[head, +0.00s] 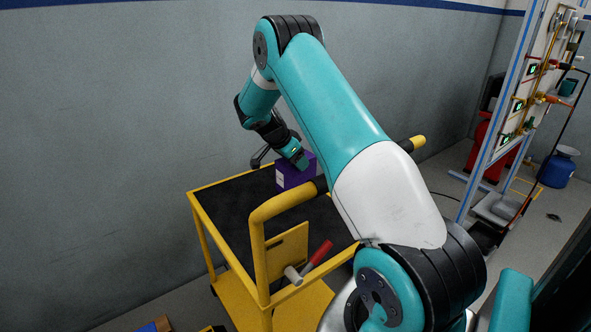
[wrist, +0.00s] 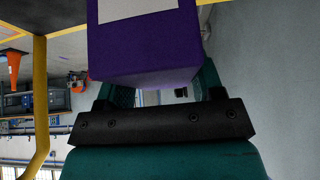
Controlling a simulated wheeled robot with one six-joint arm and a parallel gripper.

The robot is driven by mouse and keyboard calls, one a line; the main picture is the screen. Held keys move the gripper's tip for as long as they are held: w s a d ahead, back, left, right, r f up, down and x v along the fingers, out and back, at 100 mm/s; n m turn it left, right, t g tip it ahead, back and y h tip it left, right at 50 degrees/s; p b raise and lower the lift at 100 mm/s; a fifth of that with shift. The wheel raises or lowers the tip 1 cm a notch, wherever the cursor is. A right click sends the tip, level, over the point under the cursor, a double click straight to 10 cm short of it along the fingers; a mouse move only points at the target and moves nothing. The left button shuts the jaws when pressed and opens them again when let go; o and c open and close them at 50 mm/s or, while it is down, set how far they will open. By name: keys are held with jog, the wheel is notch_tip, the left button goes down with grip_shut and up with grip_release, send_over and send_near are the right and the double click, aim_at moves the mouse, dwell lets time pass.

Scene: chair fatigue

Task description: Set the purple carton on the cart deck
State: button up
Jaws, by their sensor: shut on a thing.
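The purple carton (head: 294,172) is at the far side of the cart's black top deck (head: 232,208) in the head view. It appears upright, with a pale label on one face. In the wrist view the carton (wrist: 150,50) fills the upper middle, its pale label cut off by the top edge. My gripper (head: 300,160) is shut on the carton from above and behind; its fingers (wrist: 160,92) lie on both sides of it. I cannot tell whether the carton's underside touches the deck or hangs just above it.
The yellow cart handle (head: 258,240) stands on the near side, with a red-handled tool (head: 318,254) by its panel. The grey wall (head: 110,130) is close behind the cart. A rack with valves (head: 515,110), a red cylinder (head: 488,150) and a blue drum (head: 558,170) are at right.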

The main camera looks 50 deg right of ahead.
jog(key=shift+f, duration=1.55)
jog(key=shift+f, duration=0.1)
jog(key=o, duration=1.4)
jog(key=shift+o, duration=0.2)
